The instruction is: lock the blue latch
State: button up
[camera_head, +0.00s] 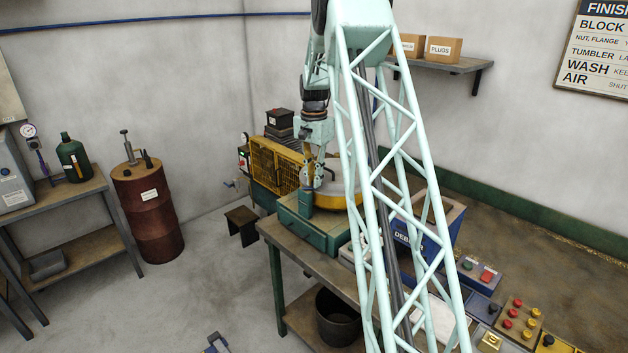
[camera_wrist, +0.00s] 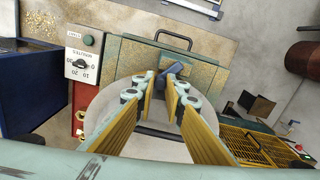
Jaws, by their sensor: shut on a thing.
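The blue latch (camera_wrist: 165,79) shows in the wrist view as a small dark blue piece at the edge of a pale round lid (camera_wrist: 149,142), beside a green machine top. My gripper (camera_wrist: 173,82) has its yellow-padded fingertips closed around the latch. In the head view my gripper (camera_head: 318,178) points down over the machine (camera_head: 318,235), a green box with a yellow round bowl (camera_head: 340,197) on the bench. The latch itself is too small or hidden to make out in the head view, and I cannot tell whether it is locked.
A dial panel (camera_wrist: 84,69) with a green button sits beside the lid in the wrist view. A handle (camera_wrist: 173,39) rises from the machine top. A blue bin (camera_head: 432,230) and a yellow-caged compressor (camera_head: 273,163) stand close by. Control boxes (camera_head: 515,318) lie along the bench.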

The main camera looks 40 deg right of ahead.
jog(key=o, duration=0.8)
jog(key=shift+o, duration=0.2)
jog(key=shift+r, duration=0.15)
notch_tip(320, 180, up, 12)
dwell(0.5)
